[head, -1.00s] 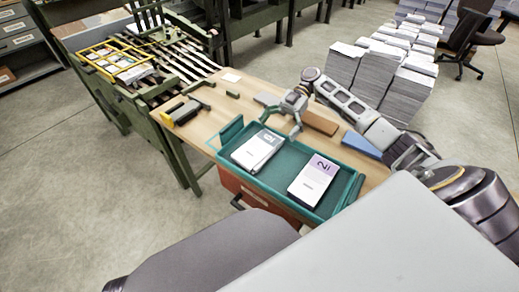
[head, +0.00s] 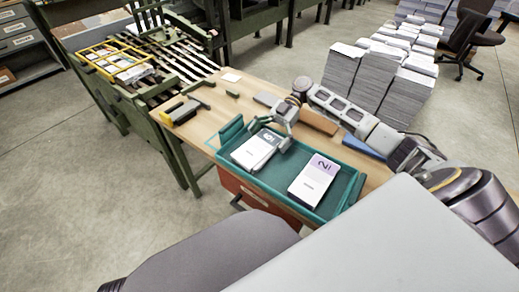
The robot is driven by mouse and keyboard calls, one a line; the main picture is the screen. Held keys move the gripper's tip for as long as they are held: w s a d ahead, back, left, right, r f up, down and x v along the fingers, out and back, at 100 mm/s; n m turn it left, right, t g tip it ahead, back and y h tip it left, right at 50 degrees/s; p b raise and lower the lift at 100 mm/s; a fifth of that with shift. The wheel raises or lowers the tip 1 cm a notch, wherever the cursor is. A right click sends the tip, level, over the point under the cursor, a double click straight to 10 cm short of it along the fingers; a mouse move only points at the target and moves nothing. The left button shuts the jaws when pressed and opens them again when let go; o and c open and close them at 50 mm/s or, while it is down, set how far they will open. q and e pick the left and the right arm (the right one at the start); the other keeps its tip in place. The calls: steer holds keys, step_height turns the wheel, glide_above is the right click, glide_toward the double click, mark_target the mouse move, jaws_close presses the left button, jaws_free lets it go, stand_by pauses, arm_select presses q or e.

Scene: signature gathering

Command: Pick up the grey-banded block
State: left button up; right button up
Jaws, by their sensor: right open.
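The grey-banded block (head: 251,153) is a white stack with a grey band at its far end, lying in the left part of the teal tray (head: 282,175). The purple-banded block (head: 314,180) lies in the right part of the same tray. My right gripper (head: 269,136) is open over the far end of the grey-banded block, with one finger at its left and one at its right. I cannot tell whether the fingers touch it. My left gripper is not in view.
The tray sits on the wooden table (head: 208,128). Behind it are a brown block (head: 319,122), a blue block (head: 362,145) and a grey one (head: 267,98). A yellow-black tool (head: 181,113) lies left. Paper stacks (head: 365,88) stand on the floor behind.

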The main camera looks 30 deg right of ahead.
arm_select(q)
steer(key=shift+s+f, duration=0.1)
arm_select(e)
steer(key=c, duration=1.2)
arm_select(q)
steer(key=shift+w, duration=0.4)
arm_select(e)
steer(key=shift+c, duration=0.3)
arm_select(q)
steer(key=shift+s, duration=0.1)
arm_select(e)
steer(key=shift+r, duration=0.1)
steer(key=shift+r, duration=0.45)
step_height(320, 180, up, 8)
steer(key=shift+f+p, duration=0.15)
steer(key=shift+p, duration=0.9)
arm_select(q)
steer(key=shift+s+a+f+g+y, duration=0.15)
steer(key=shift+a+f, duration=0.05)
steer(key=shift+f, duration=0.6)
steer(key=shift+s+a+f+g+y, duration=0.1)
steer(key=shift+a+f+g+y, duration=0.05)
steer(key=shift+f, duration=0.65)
arm_select(e)
steer(key=shift+r, duration=0.65)
